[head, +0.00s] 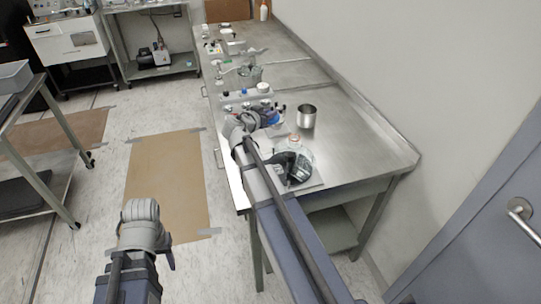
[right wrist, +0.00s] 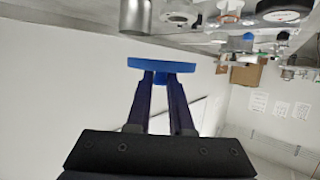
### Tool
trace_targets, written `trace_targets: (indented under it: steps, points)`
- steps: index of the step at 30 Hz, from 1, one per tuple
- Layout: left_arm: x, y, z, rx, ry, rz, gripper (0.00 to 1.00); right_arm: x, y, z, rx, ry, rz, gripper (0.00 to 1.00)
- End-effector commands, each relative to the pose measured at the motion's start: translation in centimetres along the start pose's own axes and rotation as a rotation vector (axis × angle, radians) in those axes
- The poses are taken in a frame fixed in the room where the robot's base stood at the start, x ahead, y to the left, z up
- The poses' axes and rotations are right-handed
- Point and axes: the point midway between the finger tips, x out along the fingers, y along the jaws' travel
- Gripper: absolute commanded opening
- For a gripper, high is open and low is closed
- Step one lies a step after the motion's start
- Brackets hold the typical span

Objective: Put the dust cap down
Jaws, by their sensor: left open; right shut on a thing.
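The dust cap is a flat blue disc (right wrist: 161,65) with a short stub, seen edge-on in the right wrist view. My right gripper (right wrist: 160,79) is shut on the stub, between its two dark fingertips. In the head view the right gripper (head: 262,121) is over the steel bench (head: 345,148), and a bit of blue (head: 271,116) shows at its tip. The cap seems to be held clear of the bench top; the exact height is hard to tell. My left gripper (head: 169,262) is open and empty, low over the floor at the left, away from the bench; its fingers are mostly hidden.
A metal beaker (head: 306,116) stands just right of the right gripper. A glass vessel (head: 295,155) and a dark item (head: 292,168) sit on a tray near the front edge. Several bottles and fittings stand further back. The bench's right side is clear, beside the wall.

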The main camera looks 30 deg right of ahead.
Motion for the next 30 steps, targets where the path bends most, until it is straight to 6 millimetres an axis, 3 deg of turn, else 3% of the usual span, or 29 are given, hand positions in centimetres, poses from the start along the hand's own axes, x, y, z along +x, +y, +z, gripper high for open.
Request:
trace_targets:
  steps: [1, 10, 21, 30]
  points:
    - [1.3, 0.1, -0.1, 0.0, 0.0, 0.0, 0.5, 0.3, -0.1, 1.3, 0.0, 0.002, -0.001, 0.0]
    - [2.3, 0.2, -0.1, 0.0, 0.0, 0.0, 0.5, 0.6, -0.1, 2.1, 0.0, 0.003, -0.001, 0.0]
    - [7.4, 0.7, -0.4, 0.0, 0.0, 0.0, 0.5, 2.4, -0.1, 7.0, -0.001, 0.003, 0.0, 0.0]
    - [8.0, 0.8, -0.5, 0.001, 0.0, 0.0, 0.5, 2.5, -0.1, 7.6, 0.0, 0.003, 0.0, 0.0]
